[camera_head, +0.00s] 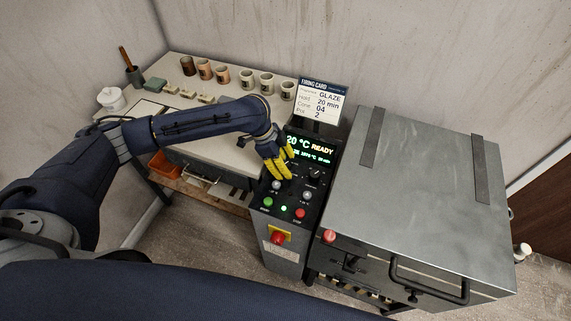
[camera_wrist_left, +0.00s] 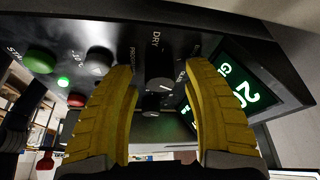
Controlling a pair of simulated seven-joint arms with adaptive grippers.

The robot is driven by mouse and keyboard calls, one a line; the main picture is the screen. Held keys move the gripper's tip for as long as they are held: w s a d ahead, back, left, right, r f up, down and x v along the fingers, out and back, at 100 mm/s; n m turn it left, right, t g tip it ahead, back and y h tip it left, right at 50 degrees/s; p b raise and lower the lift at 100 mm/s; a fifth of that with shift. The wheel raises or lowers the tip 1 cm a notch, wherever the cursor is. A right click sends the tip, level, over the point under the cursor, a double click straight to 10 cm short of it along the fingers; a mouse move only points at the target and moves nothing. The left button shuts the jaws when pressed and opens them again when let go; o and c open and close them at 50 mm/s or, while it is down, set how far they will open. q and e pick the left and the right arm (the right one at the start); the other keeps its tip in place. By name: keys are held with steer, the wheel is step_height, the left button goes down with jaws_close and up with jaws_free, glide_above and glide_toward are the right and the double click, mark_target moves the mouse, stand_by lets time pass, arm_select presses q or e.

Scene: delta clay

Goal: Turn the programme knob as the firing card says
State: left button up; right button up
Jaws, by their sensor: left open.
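The firing card (camera_head: 320,99) stands behind the control panel and reads GLAZE, 20 min, 04 and 2. My left gripper (camera_head: 278,170) has yellow fingers and is over the upper left of the panel. In the left wrist view the open fingers (camera_wrist_left: 160,76) are apart, either side of a dark knob (camera_wrist_left: 159,66) with DRY and part of a PROGRAMME label beside it. Whether they touch it I cannot tell. The gripper hides this knob in the head view. The display (camera_head: 309,148) reads 20 °C READY. My right gripper is not in view.
Another black knob (camera_head: 315,173) is right of the gripper. Green (camera_head: 268,202) and red (camera_head: 300,213) buttons and a red emergency knob (camera_head: 278,238) are lower on the panel. A grey kiln (camera_head: 420,190) stands right; a table (camera_head: 215,118) with several cups is behind.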

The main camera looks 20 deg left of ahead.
arm_select(q)
steer(key=shift+a+r, duration=0.15)
steer(key=shift+r, duration=0.05)
steer(key=v, duration=1.1)
steer(key=shift+r, duration=0.3)
